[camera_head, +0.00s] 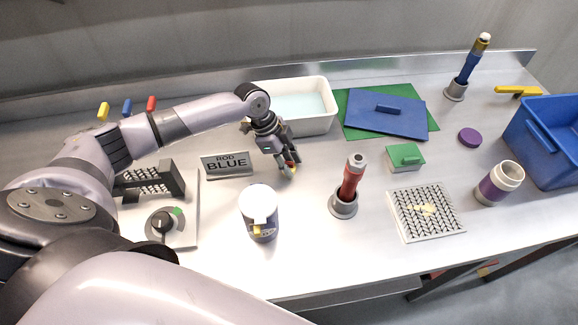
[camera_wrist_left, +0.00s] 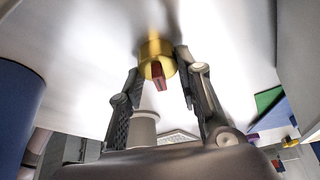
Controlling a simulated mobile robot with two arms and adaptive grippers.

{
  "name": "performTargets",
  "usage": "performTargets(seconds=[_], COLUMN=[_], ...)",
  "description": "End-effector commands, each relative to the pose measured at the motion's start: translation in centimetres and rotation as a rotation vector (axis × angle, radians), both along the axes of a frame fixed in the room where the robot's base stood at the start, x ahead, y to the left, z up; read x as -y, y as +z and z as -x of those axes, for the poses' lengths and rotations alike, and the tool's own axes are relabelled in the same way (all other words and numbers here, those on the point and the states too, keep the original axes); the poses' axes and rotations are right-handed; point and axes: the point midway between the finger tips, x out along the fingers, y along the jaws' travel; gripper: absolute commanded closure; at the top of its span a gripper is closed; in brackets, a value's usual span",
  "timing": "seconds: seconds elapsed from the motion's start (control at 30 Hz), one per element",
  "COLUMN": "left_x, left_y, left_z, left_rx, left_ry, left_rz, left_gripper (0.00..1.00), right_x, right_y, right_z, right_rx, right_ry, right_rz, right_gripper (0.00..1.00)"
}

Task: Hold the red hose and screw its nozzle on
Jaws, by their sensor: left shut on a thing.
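The red hose (camera_head: 351,180) stands upright in a grey round holder (camera_head: 343,205) near the middle of the bench, its top end bare. My left gripper (camera_head: 288,168) is to the left of the hose and apart from it, pointing down. It is shut on a nozzle, which has a gold collar with a red mark (camera_wrist_left: 155,62) and a pale tapered part (camera_wrist_left: 146,112) between the fingers in the left wrist view. In the head view the nozzle is mostly hidden, with only a small red and yellow bit showing. My right gripper is not in view.

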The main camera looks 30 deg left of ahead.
Motion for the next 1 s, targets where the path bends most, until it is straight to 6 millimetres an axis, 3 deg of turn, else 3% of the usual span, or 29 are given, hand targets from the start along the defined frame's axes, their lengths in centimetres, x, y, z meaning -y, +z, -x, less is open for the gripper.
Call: performTargets(seconds=[0.27, 0.47, 1.0], left_x=[0.0, 0.0, 0.0], left_y=[0.5, 2.8, 16.0], left_z=[-0.1, -0.1, -0.2], left_rx=[0.001, 0.005, 0.006], left_ry=[0.0, 0.0, 0.0], left_rz=[0.001, 0.0, 0.001], left_gripper=[0.94, 0.94, 0.94], right_x=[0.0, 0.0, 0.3], right_y=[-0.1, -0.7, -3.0], right_z=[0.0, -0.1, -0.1], right_rx=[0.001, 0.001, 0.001], right_ry=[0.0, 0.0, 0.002], right_rz=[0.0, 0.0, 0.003], right_gripper=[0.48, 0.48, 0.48])
